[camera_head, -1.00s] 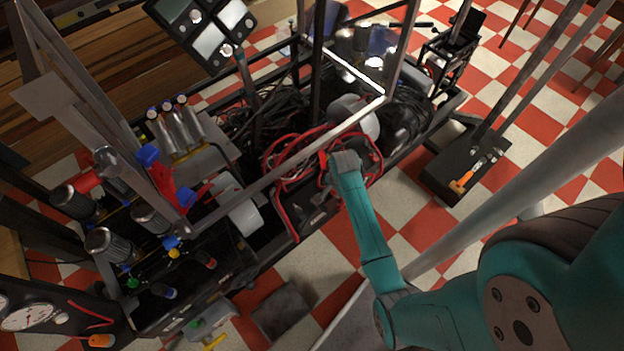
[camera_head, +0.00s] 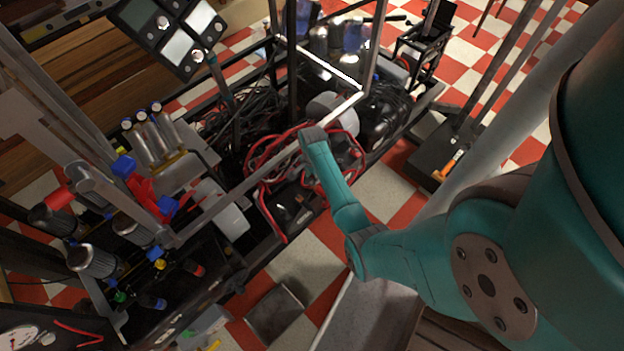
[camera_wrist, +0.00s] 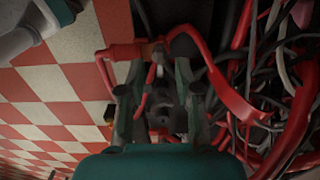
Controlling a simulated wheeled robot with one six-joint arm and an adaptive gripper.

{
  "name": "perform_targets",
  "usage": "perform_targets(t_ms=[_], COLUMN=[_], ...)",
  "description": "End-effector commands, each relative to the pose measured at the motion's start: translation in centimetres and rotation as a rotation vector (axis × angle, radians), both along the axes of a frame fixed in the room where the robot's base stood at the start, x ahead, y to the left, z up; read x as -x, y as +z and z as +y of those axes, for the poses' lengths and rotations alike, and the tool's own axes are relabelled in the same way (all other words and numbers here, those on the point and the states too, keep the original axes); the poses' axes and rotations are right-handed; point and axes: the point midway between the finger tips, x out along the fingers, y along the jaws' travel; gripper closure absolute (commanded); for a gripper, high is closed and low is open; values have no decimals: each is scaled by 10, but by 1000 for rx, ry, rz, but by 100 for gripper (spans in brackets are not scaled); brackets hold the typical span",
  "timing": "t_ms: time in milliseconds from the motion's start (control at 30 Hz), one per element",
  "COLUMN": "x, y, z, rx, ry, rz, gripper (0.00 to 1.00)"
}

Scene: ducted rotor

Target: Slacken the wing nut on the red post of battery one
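In the wrist view my gripper (camera_wrist: 159,78) has its two fingers apart, one on each side of a small grey upright piece (camera_wrist: 158,58). This may be the post with its wing nut, but it is too dark to be sure. A red cable (camera_wrist: 187,38) with an orange-red end piece (camera_wrist: 128,51) runs up to it. I cannot tell whether the fingers touch anything. In the head view the end of my arm (camera_head: 313,138) hides the fingertips and the spot below. A black box (camera_head: 290,207), perhaps a battery, lies near the red cables (camera_head: 262,165).
Loose red, black and grey cables (camera_wrist: 285,90) crowd the right of the wrist view. A metal frame bar (camera_head: 285,140) crosses close to my arm. Checkered floor (camera_head: 385,190) is open at the near side.

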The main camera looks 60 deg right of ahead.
Motion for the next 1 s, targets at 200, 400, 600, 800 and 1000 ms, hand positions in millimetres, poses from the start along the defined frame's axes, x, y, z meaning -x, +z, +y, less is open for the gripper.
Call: perform_targets(t_ms=[200, 400, 600, 800, 1000], x=[0, 0, 0, 0, 0], y=[-22, -27, -27, -27, -27], z=[0, 0, 0, 0, 0], rx=[0, 0, 0, 0, 0], ry=[0, 1, 1, 1, 4], rz=[1, 0, 0, -1, -1], gripper=[67, 67, 69, 100, 100])
